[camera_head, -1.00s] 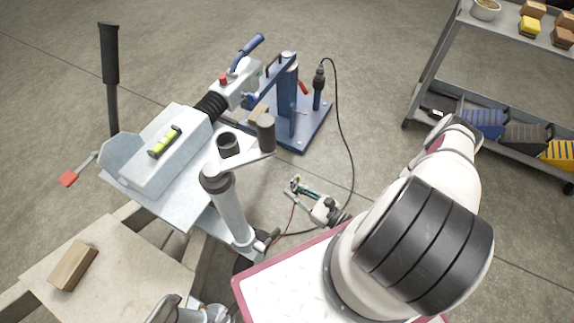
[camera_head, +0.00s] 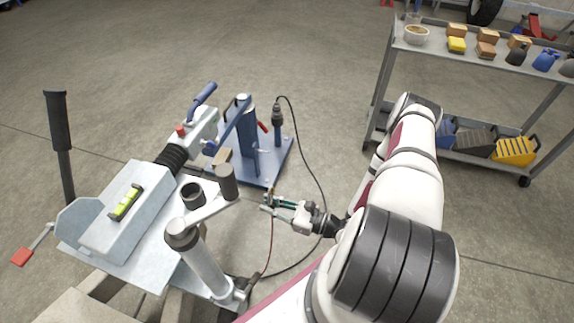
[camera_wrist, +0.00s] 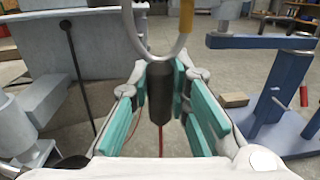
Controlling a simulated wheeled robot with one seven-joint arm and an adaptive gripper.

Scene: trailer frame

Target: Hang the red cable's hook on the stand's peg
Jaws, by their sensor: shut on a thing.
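My gripper (camera_head: 279,203), with teal finger pads, is low in front of the blue stand (camera_head: 247,140). In the wrist view my gripper (camera_wrist: 160,80) is shut on the dark sleeve (camera_wrist: 158,98) of the hook. The metal hook (camera_wrist: 129,28) curves up above the pads, with a yellow part on its right side; its top is cut off by the frame. The red cable (camera_head: 271,245) hangs from the gripper towards the floor. In the wrist view the blue stand (camera_wrist: 272,95) is on the right, apart from the hook.
The grey trailer coupling (camera_head: 130,215), with a jack post (camera_head: 205,265), lies left of my gripper. A black cable (camera_head: 318,175) loops from the stand to the floor. A shelf trolley (camera_head: 475,55) stands at the right. Floor between stand and trolley is clear.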

